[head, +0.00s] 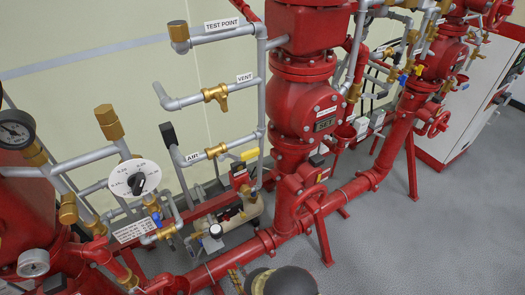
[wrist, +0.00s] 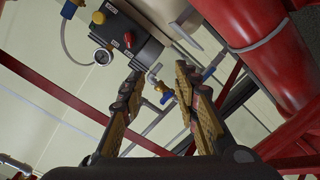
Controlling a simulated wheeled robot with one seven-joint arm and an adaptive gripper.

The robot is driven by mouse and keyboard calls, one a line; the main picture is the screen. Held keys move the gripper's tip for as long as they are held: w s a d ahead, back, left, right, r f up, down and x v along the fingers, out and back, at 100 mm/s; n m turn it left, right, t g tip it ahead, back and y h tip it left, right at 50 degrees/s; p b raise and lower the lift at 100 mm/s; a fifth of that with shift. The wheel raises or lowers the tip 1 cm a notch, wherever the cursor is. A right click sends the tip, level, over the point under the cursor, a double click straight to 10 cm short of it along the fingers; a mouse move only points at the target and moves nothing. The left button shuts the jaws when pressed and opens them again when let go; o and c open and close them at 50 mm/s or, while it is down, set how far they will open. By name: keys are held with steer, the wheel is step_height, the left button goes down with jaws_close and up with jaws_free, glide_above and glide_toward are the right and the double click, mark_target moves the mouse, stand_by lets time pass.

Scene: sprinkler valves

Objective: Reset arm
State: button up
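The task names no object apart from my arm. In the wrist view my gripper (wrist: 159,74) reaches up from the bottom edge. Its two gold-padded fingers are spread, with a clear gap and nothing held between them. A small brass valve with a blue handle (wrist: 167,97) shows through the gap, behind the fingers; its distance is hard to judge. In the head view a dark rounded part of my arm shows at the bottom edge, low in front of the red pipework.
A dark box with yellow and red knobs (wrist: 112,30) and a gauge (wrist: 103,57) is beyond the fingertips. A thick red pipe (wrist: 275,70) is at right. Red pipes (head: 345,192) and a round white dial (head: 135,178) fill the head view. Grey floor (head: 440,240) is clear at lower right.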

steer(key=s+d+f+m+g+h, duration=0.1)
steer(key=s+d+f+g+h, duration=0.15)
steer(key=s+f+g, duration=0.35)
steer(key=s+d+f+m+g+h, duration=0.2)
steer(key=s+d+f, duration=0.15)
steer(key=f, duration=0.55)
steer(key=w+d+r+m+g+h+p, duration=0.1)
steer(key=d+r+m+g+h, duration=0.15)
steer(key=r, duration=1.35)
steer(key=w+d+r+m+g+h+p, duration=0.1)
steer(key=d+r+m+g, duration=0.15)
steer(key=r, duration=1.25)
steer(key=w+d+r+m+g+h+p, duration=0.1)
steer(key=d+r+g, duration=0.2)
steer(key=r, duration=1.3)
steer(key=s+d+r+m+t+p, duration=0.1)
steer(key=s+d+r, duration=0.3)
steer(key=r, duration=1.1)
steer(key=s+d+r+m+t+p, duration=0.1)
steer(key=s+d+r+m+t, duration=0.2)
steer(key=r, duration=1.3)
steer(key=s+d+r+m+t+p, duration=0.1)
steer(key=s+d+r+t+p, duration=0.1)
steer(key=s+d+r, duration=0.4)
steer(key=d+r+t, duration=0.1)
steer(key=d+r, duration=0.3)
steer(key=r, duration=0.6)
steer(key=shift+s+d+m, duration=0.15)
steer(key=shift+s+m, duration=0.05)
steer(key=shift+m, duration=0.2)
